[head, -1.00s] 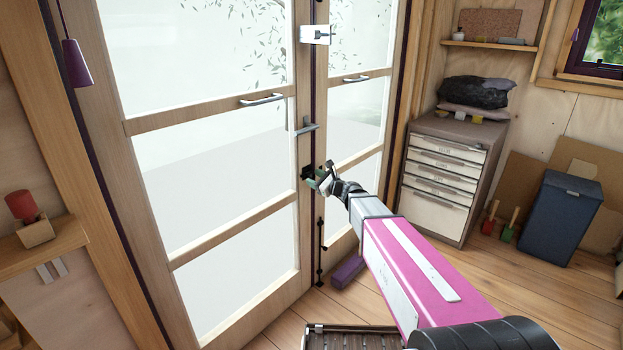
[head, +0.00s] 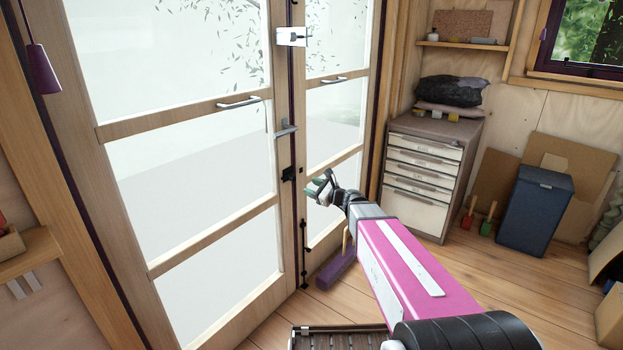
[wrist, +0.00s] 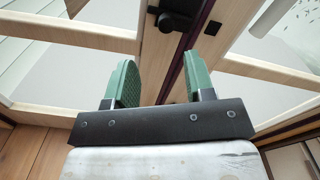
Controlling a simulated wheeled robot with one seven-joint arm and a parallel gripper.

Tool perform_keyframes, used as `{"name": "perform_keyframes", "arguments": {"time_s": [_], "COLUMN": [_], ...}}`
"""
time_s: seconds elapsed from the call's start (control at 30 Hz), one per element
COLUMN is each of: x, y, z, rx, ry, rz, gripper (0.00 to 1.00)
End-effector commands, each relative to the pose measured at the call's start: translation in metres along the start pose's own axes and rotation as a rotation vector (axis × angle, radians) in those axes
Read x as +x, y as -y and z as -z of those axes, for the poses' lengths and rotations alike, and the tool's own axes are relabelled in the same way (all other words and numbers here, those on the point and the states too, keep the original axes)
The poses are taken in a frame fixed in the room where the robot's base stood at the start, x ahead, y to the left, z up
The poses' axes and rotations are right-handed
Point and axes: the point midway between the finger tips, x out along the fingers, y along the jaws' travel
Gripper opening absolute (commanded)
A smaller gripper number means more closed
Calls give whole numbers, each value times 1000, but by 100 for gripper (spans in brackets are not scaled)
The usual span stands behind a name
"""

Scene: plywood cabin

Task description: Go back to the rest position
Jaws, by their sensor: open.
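My gripper (head: 318,186) is open and empty in the head view, at the end of my outstretched pink arm. It is in front of the double glazed doors (head: 208,236), just right of the black latch (head: 289,174) at their meeting edge, with a small gap between. In the wrist view my gripper (wrist: 160,85) shows two green finger pads set wide apart with nothing between them. The black latch (wrist: 175,20) is beyond the fingers there, apart from them. The doors look shut.
A grey drawer cabinet (head: 428,175) stands right of the doors, with a dark blue bin (head: 535,212) farther right. A purple block (head: 336,270) lies on the floor by the doors. A slatted mat (head: 340,338) lies at the bottom.

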Motion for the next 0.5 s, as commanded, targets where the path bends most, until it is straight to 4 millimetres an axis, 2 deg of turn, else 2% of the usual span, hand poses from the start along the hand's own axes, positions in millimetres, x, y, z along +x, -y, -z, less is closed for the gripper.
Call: {"name": "perform_keyframes", "arguments": {"time_s": [0.17,0.27,0.5], "x": [-12,-25,-75], "y": [-23,-45,-97], "z": [9,20,56], "rx": [-148,-296,-690], "ry": [-64,-125,-272], "rz": [-96,-200,-534], "gripper": [49,49,49]}}
